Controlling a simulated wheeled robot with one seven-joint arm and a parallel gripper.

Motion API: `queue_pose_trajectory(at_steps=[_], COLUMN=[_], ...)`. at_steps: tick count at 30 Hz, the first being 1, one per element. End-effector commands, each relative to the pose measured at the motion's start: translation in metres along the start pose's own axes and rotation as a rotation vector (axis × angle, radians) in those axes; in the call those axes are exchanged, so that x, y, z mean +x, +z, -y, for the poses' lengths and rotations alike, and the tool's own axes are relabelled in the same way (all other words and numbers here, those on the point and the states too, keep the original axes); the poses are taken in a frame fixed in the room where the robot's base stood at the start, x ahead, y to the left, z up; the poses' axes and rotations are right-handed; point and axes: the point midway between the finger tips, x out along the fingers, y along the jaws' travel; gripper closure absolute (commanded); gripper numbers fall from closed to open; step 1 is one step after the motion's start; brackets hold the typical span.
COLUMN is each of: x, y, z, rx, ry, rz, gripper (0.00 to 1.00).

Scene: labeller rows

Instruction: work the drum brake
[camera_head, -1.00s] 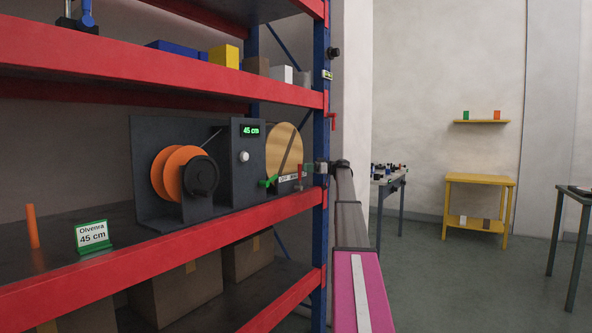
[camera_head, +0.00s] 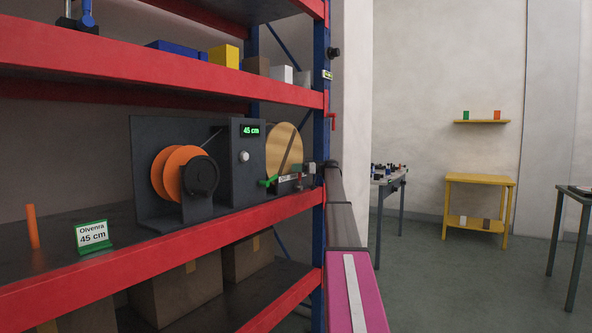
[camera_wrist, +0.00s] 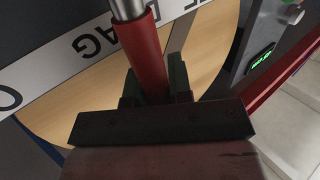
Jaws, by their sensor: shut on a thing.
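The drum brake's pale wooden disc (camera_head: 283,143) stands on the shelf at the right end of a dark machine (camera_head: 247,172). A white lettered strip (camera_head: 285,178) runs low across the disc; in the wrist view the strip (camera_wrist: 95,45) appears upside down, with "DRAG" readable. My gripper (camera_head: 298,170) is in front of the disc's lower right. In the wrist view my gripper (camera_wrist: 156,85) is shut on a red handle (camera_wrist: 143,50) with a silver metal shaft at its far end. In the head view my gripper largely hides that handle.
An orange spool (camera_head: 170,173) sits on the machine's left, and a green display (camera_head: 251,130) reads 45 cm. A sign (camera_head: 93,235) reads "Olvenra 45 cm". The red shelf beam (camera_head: 190,245) and blue post (camera_head: 319,230) border my arm. Open floor lies right.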

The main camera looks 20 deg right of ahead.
Motion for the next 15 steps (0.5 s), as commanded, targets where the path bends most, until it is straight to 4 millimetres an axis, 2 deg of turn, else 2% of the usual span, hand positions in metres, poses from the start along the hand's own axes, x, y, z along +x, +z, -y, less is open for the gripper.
queue_pose_trajectory(at_steps=[9,15], x=[-0.017,-0.023], y=[0.003,0.005], z=[-0.027,-0.034], rx=[0.245,0.336], ry=[0.001,0.000], rz=[-0.165,-0.225], gripper=[1.00,1.00])
